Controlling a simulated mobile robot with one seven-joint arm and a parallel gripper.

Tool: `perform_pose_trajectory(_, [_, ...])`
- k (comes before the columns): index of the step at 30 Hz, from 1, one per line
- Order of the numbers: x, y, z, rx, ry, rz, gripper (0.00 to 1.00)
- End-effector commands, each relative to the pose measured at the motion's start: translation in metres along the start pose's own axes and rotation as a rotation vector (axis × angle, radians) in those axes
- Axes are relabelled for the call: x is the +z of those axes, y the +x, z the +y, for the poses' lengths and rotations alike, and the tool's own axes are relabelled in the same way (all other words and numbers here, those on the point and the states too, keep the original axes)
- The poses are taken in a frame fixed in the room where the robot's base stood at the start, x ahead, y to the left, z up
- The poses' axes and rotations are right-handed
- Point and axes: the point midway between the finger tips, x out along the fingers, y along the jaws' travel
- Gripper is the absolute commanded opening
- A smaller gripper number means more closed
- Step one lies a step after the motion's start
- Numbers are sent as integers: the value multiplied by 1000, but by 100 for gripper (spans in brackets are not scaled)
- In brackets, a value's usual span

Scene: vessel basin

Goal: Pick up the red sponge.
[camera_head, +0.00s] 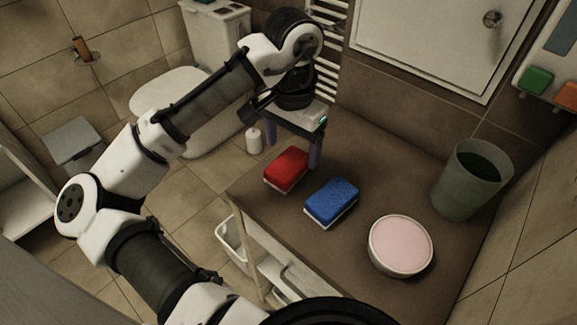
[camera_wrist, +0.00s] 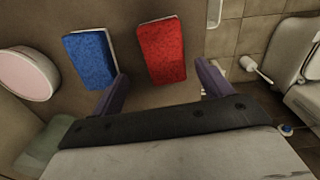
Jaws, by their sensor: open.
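The red sponge (camera_head: 287,168) lies on the brown countertop near its left edge, with a pale layer at its base. It also shows in the wrist view (camera_wrist: 162,52), ahead of my gripper and between the lines of its two fingers. My gripper (camera_head: 293,152) is open and empty, pointing down above the counter just behind the sponge. In the wrist view its two purple fingers (camera_wrist: 162,86) are wide apart, and the left one is close to the blue sponge (camera_wrist: 90,60). The blue sponge (camera_head: 332,203) lies to the right of the red one, with a gap between them.
A bowl with pink contents (camera_head: 400,246) and a green-grey bucket (camera_head: 470,180) stand on the counter (camera_head: 290,225) to the right. A wall cabinet (camera_head: 430,40) and a towel radiator (camera_head: 327,50) are behind. A toilet (camera_head: 165,95) is at the back left.

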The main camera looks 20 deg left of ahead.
Motion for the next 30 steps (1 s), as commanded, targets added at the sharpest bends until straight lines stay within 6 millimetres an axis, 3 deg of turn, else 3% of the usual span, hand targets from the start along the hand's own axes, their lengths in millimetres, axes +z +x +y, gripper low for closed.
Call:
perform_pose_trajectory(5, [0,12,-1,1,0,1,78])
perform_pose_trajectory(15, [3,55,-7,0,1,1,78])
perform_pose_trajectory(23, [2,59,-7,0,2,3,78])
perform_pose_trajectory(30, [2,59,-7,0,1,3,49])
